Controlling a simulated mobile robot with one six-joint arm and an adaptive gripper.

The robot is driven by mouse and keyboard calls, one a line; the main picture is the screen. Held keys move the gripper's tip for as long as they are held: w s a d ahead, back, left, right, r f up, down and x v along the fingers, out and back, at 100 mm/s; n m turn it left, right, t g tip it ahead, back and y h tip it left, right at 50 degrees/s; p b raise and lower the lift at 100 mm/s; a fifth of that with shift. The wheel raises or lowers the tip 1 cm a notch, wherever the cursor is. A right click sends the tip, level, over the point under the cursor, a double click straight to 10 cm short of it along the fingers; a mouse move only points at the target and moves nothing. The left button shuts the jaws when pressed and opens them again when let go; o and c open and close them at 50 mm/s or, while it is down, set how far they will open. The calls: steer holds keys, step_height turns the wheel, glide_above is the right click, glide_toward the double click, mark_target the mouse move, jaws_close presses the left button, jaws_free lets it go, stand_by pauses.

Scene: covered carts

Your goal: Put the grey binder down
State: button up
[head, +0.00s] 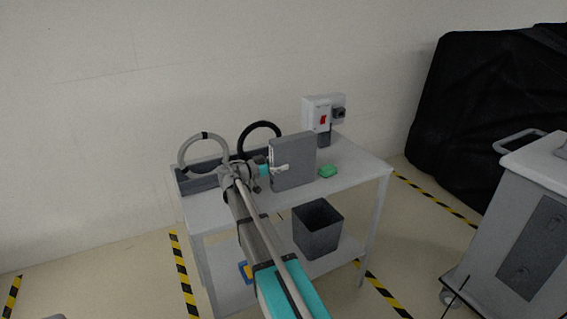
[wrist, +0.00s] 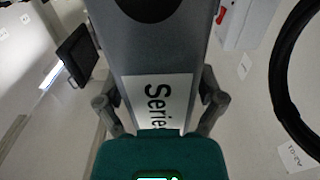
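The grey binder (head: 296,158) stands upright at the tabletop of the white cart (head: 352,178), with its spine towards my arm. My gripper (head: 272,171) is at the spine. In the wrist view, the fingers of my gripper (wrist: 160,103) lie along both sides of the binder (wrist: 156,52), shut on it. Its white label reads "Serie", with the rest hidden by the teal gripper body. The binder's lower edge is close to the tabletop; I cannot tell whether it touches.
A green block (head: 328,171) lies just right of the binder. A white box with a red switch (head: 318,113) stands behind. A black ring (head: 260,126) and a grey ring (head: 184,153) rise at the back left. A dark bin (head: 318,246) is on the lower shelf. The tabletop's right end is clear.

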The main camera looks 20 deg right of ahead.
steer(key=shift+a, duration=0.1)
stand_by(0.4)
steer(key=a, duration=1.1)
steer(key=shift+s+a, duration=0.2)
steer(key=shift+a, duration=0.2)
steer(key=shift+s, duration=0.1)
stand_by(0.4)
steer(key=shift+s, duration=0.1)
